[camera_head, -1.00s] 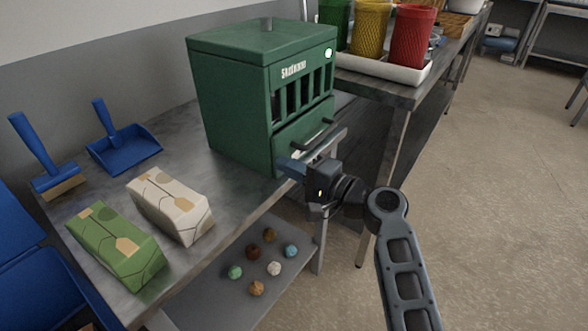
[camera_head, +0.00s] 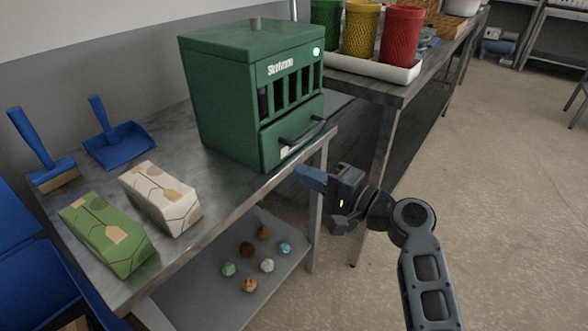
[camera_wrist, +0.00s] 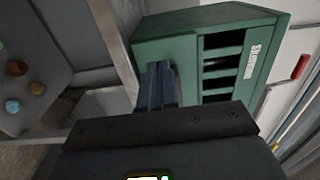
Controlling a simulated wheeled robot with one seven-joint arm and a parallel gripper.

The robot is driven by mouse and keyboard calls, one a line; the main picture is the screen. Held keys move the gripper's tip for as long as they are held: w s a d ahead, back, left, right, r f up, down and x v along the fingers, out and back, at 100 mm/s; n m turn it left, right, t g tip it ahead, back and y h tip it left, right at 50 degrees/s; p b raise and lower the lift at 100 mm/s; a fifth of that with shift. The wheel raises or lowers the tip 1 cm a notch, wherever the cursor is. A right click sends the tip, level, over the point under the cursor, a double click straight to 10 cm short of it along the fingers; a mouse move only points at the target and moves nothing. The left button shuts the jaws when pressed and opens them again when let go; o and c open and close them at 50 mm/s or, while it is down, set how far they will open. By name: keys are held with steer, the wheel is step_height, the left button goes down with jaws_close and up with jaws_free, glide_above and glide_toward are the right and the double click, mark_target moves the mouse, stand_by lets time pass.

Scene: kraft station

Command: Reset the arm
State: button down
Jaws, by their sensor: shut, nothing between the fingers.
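My gripper (camera_head: 305,176) is in front of the metal table's edge, to the right of and below the green machine's drawer in the head view. Its blue fingers are together with nothing between them. In the wrist view the closed fingers (camera_wrist: 158,84) point toward the green machine (camera_wrist: 205,45), overlapping its lower front in the picture. The green machine (camera_head: 222,115) stands on the table. Its lower drawer (camera_head: 290,140) with a dark handle looks shut.
The metal table (camera_head: 225,190) holds a green carton (camera_head: 100,235), a white carton (camera_head: 160,200), a blue dustpan (camera_head: 120,145) and a brush (camera_head: 45,155). Several small balls lie on the lower shelf (camera_head: 200,295). Coloured baskets stand in a white tray (camera_head: 385,72). Open floor (camera_head: 510,190) lies to the right.

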steer(key=s+d+f+t+h+p, duration=0.1)
steer(key=s+d+f+h, duration=0.55)
steer(key=s, duration=0.65)
steer(key=s+d+f+t+h+p, duration=0.15)
steer(key=s+d+f+h, duration=0.25)
steer(key=s+d+f, duration=0.55)
steer(key=s+d+r+n+h+p, duration=0.1)
steer(key=s+d+r+h, duration=0.15)
steer(key=s, duration=0.55)
steer(key=s+d+r+n+h+p, duration=0.1)
steer(key=s+d+r+n, duration=0.1)
steer(key=s+r, duration=0.35)
steer(key=s+a+r+n+t, duration=0.1)
steer(key=s+r+n, duration=0.3)
steer(key=s+r, duration=0.8)
steer(key=shift+s+r+t+h+p, duration=0.2)
steer(key=shift+s+t+h+p, duration=0.1)
steer(key=shift+t+p, duration=0.15)
steer(key=shift+a, duration=0.15)
